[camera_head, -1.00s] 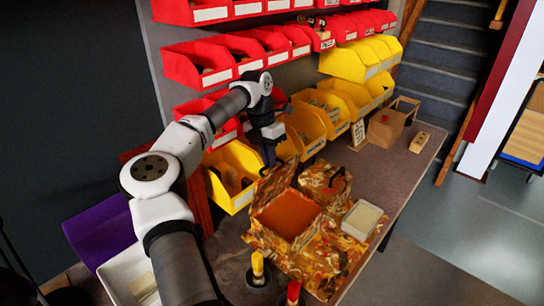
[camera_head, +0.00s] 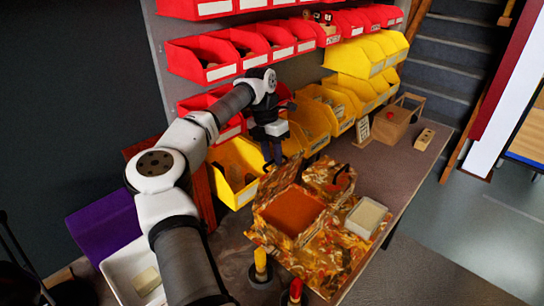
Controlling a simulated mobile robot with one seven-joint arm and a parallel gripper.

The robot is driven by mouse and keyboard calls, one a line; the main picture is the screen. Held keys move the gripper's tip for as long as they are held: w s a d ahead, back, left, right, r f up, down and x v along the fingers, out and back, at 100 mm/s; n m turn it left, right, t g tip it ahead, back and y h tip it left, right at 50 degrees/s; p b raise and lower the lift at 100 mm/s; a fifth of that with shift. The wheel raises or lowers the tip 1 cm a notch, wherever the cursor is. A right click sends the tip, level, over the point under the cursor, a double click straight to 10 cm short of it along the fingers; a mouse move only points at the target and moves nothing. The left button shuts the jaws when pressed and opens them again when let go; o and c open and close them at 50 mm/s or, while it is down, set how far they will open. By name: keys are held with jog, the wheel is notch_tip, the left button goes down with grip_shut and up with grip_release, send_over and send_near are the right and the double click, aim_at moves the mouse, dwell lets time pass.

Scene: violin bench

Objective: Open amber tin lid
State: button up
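An amber patterned tin (camera_head: 290,232) stands on a cloth of the same pattern on the bench, its orange inside (camera_head: 293,211) showing. Its lid (camera_head: 279,181) stands raised along the tin's back left edge, so the tin is open. My gripper (camera_head: 272,162) points down just behind and above the raised lid. Its dark fingers are small, and I cannot tell whether they touch the lid or how far apart they are.
A second patterned box (camera_head: 332,180) with a dark handle and a pale open tray (camera_head: 366,218) stand right of the tin. Yellow bins (camera_head: 238,172) crowd close behind my gripper. Two handled tools (camera_head: 260,262) stand in front.

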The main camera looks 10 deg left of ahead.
notch_tip(320, 180, up, 7)
jog(key=a+b, duration=0.1)
jog(key=shift+w, duration=0.35)
jog(key=shift+r, duration=0.1)
